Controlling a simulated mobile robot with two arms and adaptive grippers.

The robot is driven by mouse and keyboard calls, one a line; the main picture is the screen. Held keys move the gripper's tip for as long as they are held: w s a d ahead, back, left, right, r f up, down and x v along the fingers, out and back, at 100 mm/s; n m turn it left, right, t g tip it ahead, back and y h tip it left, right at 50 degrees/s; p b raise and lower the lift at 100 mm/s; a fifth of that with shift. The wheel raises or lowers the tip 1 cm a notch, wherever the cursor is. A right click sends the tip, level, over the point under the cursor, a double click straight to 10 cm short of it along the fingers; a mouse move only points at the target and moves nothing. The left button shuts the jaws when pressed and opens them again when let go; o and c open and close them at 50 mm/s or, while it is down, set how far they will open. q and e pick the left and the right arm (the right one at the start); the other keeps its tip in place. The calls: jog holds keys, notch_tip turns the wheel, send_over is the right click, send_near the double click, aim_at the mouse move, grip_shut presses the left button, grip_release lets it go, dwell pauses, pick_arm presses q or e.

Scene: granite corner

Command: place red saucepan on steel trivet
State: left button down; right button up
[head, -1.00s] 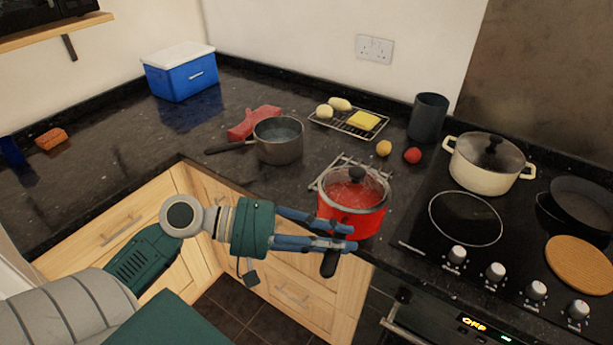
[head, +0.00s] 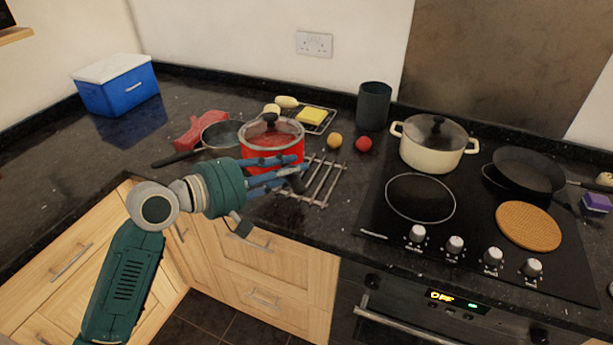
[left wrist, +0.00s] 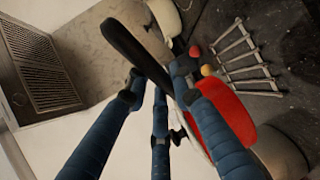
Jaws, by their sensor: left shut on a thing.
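The red saucepan (head: 259,158) has a glass lid with a black knob. In the head view it is left of the steel trivet (head: 322,188), overlapping its back left part in the picture; whether it touches the counter I cannot tell. The trivet is a flat rack of metal bars, mostly bare. My left gripper (head: 298,174) is shut on the saucepan's dark handle, in front of the pan. The left wrist view shows the black handle (left wrist: 133,50) between the blue fingers, the red side (left wrist: 243,108) partly hidden behind them, and the trivet (left wrist: 240,58) apart from the pan.
A wire rack with yellow food (head: 311,116), an orange-yellow ball (head: 334,141), a red ball (head: 364,144) and a dark canister (head: 374,106) stand behind. The hob with a cream pot (head: 432,150) is to the right.

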pick_arm(q)
jog(key=w+d+r, duration=0.7)
jog(key=d+r, duration=0.2)
jog(key=r, duration=0.1)
notch_tip(320, 180, down, 20)
jog(key=shift+r+t+y+p, duration=0.2)
jog(key=shift+t+y+p, duration=0.1)
jog(key=shift+t+p, duration=0.1)
jog(key=c, duration=1.8)
grip_release()
jog(key=shift+s+f+n, duration=0.15)
jog(key=shift+f+n, duration=0.15)
jog(key=shift+f, duration=0.35)
jog(key=shift+o, duration=1.4)
jog(key=shift+r, duration=0.2)
jog(key=shift+s, duration=0.1)
